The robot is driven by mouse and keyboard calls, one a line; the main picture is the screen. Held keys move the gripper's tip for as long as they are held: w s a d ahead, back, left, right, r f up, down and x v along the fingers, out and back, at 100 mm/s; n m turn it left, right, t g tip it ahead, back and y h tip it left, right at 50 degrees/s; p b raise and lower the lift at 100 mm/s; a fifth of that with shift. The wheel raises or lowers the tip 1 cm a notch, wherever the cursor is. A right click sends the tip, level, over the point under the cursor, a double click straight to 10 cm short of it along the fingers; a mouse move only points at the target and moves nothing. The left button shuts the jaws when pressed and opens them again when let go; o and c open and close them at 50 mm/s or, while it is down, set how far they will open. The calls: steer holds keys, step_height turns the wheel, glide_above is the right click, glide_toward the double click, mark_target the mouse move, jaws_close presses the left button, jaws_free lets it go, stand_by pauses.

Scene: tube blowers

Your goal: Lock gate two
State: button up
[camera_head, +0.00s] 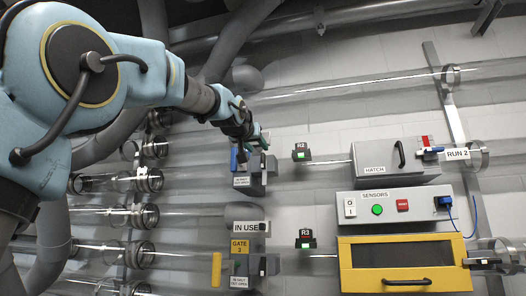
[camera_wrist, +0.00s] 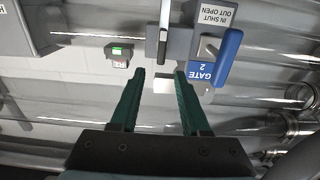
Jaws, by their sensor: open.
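Gate two is a grey housing with a blue plate reading GATE 2 (camera_wrist: 225,58), upside down in the wrist view. Its label (camera_wrist: 229,14) reads IN SHUT, OUT OPEN. A grey tab (camera_wrist: 209,47) stands beside the blue plate, and an upright bar with a dark end (camera_wrist: 163,35) is on the housing's other side. A small pale block (camera_wrist: 163,83) shows between my fingertips; I cannot tell what it is. My gripper (camera_wrist: 159,74) is open, its green fingers apart and nothing visibly gripped. In the head view my gripper (camera_head: 248,137) partly hides gate two (camera_head: 254,184) from above.
Gate three, with a yellow plate (camera_head: 240,247) and an IN USE tag (camera_head: 249,227), is below. The hatch box (camera_head: 375,169), sensors panel (camera_head: 370,208) and yellow box (camera_head: 404,245) stand right. Clear tubes run across.

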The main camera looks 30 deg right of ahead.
mark_target(262, 154)
steer(key=p+x, duration=0.2)
steer(key=x, duration=0.4)
steer(key=shift+w+d, duration=0.15)
steer(key=shift+w, duration=0.05)
jaws_close()
stand_by(1.2)
